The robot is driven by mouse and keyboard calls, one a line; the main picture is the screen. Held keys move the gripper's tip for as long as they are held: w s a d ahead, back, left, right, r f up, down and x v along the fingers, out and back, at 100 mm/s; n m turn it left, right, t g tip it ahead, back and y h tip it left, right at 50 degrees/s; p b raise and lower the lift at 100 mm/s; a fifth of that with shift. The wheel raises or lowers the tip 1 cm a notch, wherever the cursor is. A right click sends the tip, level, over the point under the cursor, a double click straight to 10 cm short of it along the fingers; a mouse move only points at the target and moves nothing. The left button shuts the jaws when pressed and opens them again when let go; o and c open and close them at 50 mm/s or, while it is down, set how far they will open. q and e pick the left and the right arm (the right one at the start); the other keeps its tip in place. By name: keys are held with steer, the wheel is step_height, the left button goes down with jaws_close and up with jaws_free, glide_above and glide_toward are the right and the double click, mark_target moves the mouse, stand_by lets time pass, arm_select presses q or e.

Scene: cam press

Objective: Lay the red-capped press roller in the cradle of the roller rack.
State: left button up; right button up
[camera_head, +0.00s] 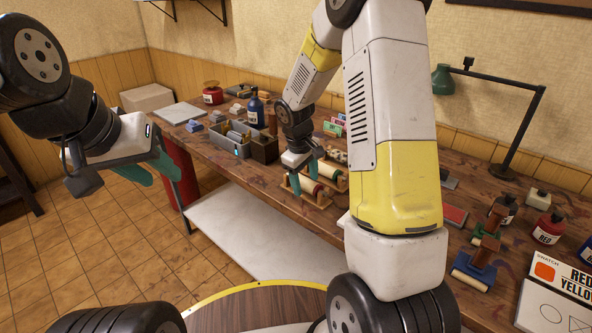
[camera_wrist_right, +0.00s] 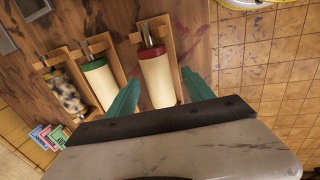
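The red-capped press roller (camera_wrist_right: 157,78) is a cream cylinder with a dark red end, and lies within a wooden cradle of the roller rack (camera_wrist_right: 178,66). I cannot tell whether it is fully seated. In the head view the roller (camera_head: 308,187) is near the table's front edge, partly hidden by my right gripper. My right gripper (camera_wrist_right: 161,80) has its green fingers spread on either side of the roller, seemingly open. It also shows in the head view (camera_head: 303,178). My left gripper (camera_head: 163,178) is open and empty, off the table at the left.
Beside it lie a green-capped roller (camera_wrist_right: 100,82) and a spotted roller (camera_wrist_right: 66,92) in wooden cradles. A grey divided box (camera_head: 228,146) stands left of the rack. A blue bottle (camera_head: 256,110), ink bottles and a green lamp (camera_head: 443,80) crowd the table.

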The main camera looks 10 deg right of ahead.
mark_target(302, 185)
steer(key=r, duration=0.4)
steer(key=a+r, duration=0.1)
steer(key=r, duration=0.2)
steer(key=shift+s, duration=0.35)
steer(key=shift+s+a+r, duration=0.1)
steer(key=shift+r, duration=0.25)
steer(key=s+r+m+t+y, duration=0.2)
steer(key=s+r+m, duration=0.1)
steer(key=s+r, duration=0.5)
steer(key=s+r+m+t+y, duration=0.2)
steer(key=s+r+m, duration=0.2)
steer(key=s, duration=1.1)
steer(key=shift+a+r+t, duration=0.4)
steer(key=shift+r, duration=1.5)
